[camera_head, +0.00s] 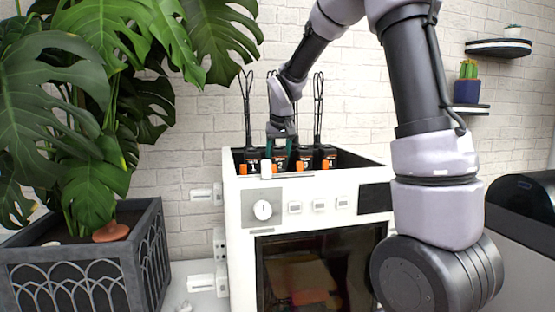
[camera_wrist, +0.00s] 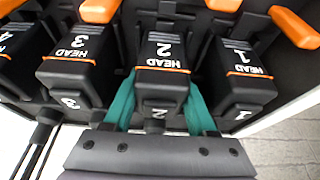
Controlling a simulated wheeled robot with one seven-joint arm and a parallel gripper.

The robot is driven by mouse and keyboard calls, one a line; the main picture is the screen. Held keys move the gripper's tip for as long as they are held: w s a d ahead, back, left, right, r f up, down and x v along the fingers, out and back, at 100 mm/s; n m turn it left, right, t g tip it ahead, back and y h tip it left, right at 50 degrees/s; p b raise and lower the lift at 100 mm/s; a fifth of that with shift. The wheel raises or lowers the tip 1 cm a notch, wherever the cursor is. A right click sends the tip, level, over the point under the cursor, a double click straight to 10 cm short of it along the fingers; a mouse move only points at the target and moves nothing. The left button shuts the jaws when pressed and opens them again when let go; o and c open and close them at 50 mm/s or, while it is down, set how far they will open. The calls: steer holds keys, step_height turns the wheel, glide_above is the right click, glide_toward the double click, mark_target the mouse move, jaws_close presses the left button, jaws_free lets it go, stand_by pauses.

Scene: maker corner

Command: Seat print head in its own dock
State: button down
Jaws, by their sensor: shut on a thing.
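The print head marked HEAD 2 (camera_wrist: 163,70) is black with an orange stripe, upright in the middle of the wrist view. My gripper (camera_wrist: 160,105) has its teal fingers on both sides of this head and is shut on it. In the head view, my gripper (camera_head: 281,150) reaches down into the row of heads at the top of the white printer (camera_head: 240,245). The head stands in line between HEAD 3 (camera_wrist: 75,68) and HEAD 1 (camera_wrist: 245,75). Its underside and dock are hidden, so I cannot tell how deep it sits.
HEAD 4 (camera_wrist: 18,45) is at the left edge of the wrist view. Orange levers (camera_wrist: 293,26) stick out over the dock row. Black cable loops (camera_head: 318,105) rise behind the heads. A large plant (camera_head: 75,110) stands left of the printer.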

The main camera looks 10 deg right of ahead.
steer(key=shift+c, duration=0.6)
jaws_free()
steer(key=v, duration=1)
steer(key=s+d+m+t, duration=0.1)
steer(key=s+d, duration=0.1)
steer(key=s, duration=0.6)
steer(key=s+d+m+y, duration=0.1)
steer(key=s, duration=0.7)
steer(key=s+d+m+t+y, duration=0.1)
steer(key=s+d+m, duration=0.1)
steer(key=s, duration=0.6)
steer(key=shift+s+d+t, duration=0.3)
steer(key=shift+s+d, duration=0.05)
steer(key=shift+s+f, duration=0.2)
steer(key=shift+s, duration=0.15)
